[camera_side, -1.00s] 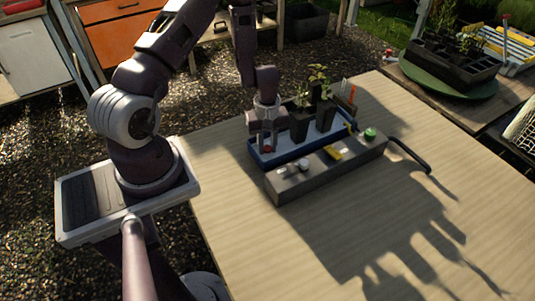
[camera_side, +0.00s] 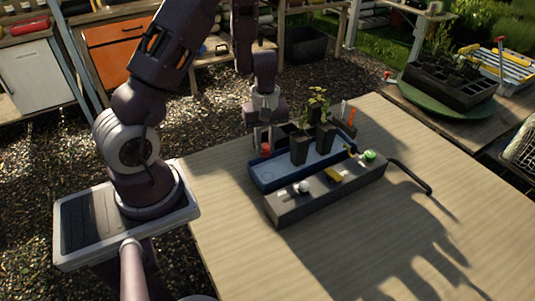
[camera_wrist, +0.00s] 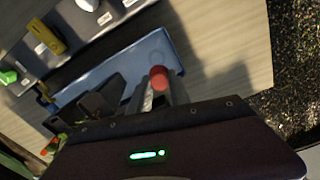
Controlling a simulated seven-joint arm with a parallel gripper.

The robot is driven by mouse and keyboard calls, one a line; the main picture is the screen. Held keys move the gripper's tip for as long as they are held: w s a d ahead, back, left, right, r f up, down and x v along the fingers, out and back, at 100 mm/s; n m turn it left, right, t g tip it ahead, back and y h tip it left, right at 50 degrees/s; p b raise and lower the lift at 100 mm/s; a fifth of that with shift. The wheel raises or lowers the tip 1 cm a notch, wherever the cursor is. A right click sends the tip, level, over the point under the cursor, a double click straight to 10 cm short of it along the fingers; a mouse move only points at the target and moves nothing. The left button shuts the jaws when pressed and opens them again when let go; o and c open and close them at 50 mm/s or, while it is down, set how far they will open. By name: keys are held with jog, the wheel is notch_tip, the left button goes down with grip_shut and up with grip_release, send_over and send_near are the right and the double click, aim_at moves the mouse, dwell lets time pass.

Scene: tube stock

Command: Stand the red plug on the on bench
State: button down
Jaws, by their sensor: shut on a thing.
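My gripper (camera_side: 264,136) is shut on the red plug (camera_side: 266,149), a small round-topped piece. It is held above the left end of the blue tray (camera_side: 262,180). In the wrist view the plug (camera_wrist: 160,77) shows its red end between the fingers, with the blue tray (camera_wrist: 150,50) beyond it. The fingers hide the rest of the plug. The wooden bench (camera_side: 400,215) is the light tabletop under the tray.
Black pots with seedlings (camera_side: 300,150) stand in the tray close to the right of my gripper. A grey box (camera_side: 300,205) with a white knob, yellow piece and green button (camera_side: 370,155) lies along the tray's front. A black cable (camera_side: 410,177) leaves its right end. The bench is clear at front right.

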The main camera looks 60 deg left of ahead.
jog(key=s+a+f, duration=0.4)
jog(key=s+a, duration=0.4)
jog(key=a, duration=0.2)
jog(key=shift+w+a+f, duration=0.1)
jog(key=shift+f, duration=1.25)
jog(key=shift+w+a+f, duration=0.1)
jog(key=shift+f, duration=1.25)
jog(key=shift+f, duration=0.3)
jog(key=c, duration=1.1)
grip_release()
jog(key=shift+c, duration=0.2)
notch_tip(320, 180, up, 7)
